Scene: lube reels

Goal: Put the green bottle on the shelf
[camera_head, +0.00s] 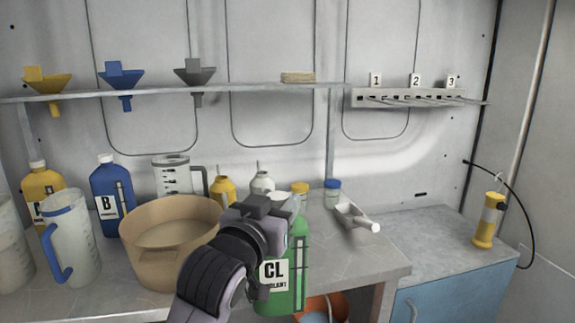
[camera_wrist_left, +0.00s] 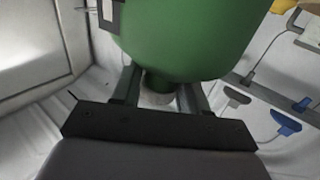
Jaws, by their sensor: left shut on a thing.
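The green bottle (camera_head: 299,252) has a white label reading "CL". It appears upright in front of the counter's front edge in the head view. My left gripper (camera_head: 278,212) is shut on its neck and covers its top. In the left wrist view the green bottle (camera_wrist_left: 190,35) fills the upper middle, with its pale cap between the fingers of the gripper (camera_wrist_left: 160,92). The shelf (camera_head: 240,91) runs along the back wall above the counter. My right gripper is not in view.
Yellow, blue and grey funnels hang in the shelf, and a numbered rack (camera_head: 410,98) is at its right. A tan basin (camera_head: 165,270), jugs, a blue bottle (camera_head: 112,195) and a yellow bottle crowd the counter. A metal tray (camera_head: 355,218) lies right. The shelf has bare stretches between items.

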